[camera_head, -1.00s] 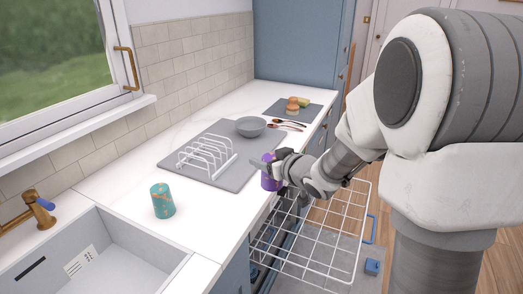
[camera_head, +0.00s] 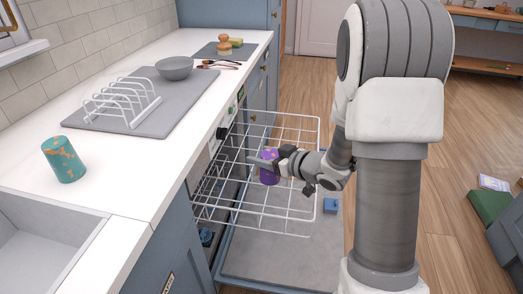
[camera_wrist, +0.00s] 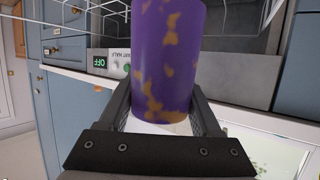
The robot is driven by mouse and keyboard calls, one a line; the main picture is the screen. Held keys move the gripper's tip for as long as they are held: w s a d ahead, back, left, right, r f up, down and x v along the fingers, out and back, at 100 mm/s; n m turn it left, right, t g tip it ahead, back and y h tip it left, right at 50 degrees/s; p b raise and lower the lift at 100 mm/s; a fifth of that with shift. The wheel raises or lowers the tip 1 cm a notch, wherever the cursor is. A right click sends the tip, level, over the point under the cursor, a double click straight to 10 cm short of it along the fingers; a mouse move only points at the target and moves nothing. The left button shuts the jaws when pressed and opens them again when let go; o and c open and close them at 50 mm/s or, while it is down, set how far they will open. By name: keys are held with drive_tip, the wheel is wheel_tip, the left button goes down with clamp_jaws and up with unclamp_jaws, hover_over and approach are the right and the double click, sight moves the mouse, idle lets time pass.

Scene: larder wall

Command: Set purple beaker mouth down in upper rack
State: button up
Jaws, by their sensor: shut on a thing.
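The purple beaker (camera_head: 269,168) with orange patches is held in my gripper (camera_head: 278,164), over the pulled-out white wire upper rack (camera_head: 290,213) of the dishwasher. It stands roughly upright in the head view. I cannot tell whether its mouth faces up or down, or whether it touches the wires. In the wrist view the beaker (camera_wrist: 165,60) fills the middle, between the two fingers of my gripper (camera_wrist: 165,108), which are shut on its sides.
A teal beaker (camera_head: 64,160) stands on the white counter. A grey mat (camera_head: 150,125) there bears a white dish rack (camera_head: 125,103) and a grey bowl (camera_head: 175,68). The open dishwasher door (camera_head: 270,265) lies below the rack. The rack around the beaker looks mostly empty.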

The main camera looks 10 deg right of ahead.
sight(263, 174)
wheel_tip(263, 174, down, 9)
drive_tip(key=b, duration=0.7)
drive_tip(key=shift+f, duration=1.15)
drive_tip(key=o, duration=1.5)
drive_tip(key=shift+c, duration=0.2)
wheel_tip(263, 174, up, 4)
drive_tip(key=shift+r+p, duration=0.2)
drive_tip(key=shift+p, duration=0.95)
drive_tip(key=s+d+r+p, duration=0.4)
drive_tip(key=s+d+r, duration=0.1)
drive_tip(key=d, duration=0.5)
drive_tip(key=shift+s+r+p, duration=0.35)
drive_tip(key=shift+r, duration=0.45)
drive_tip(key=shift+w+r, duration=0.1)
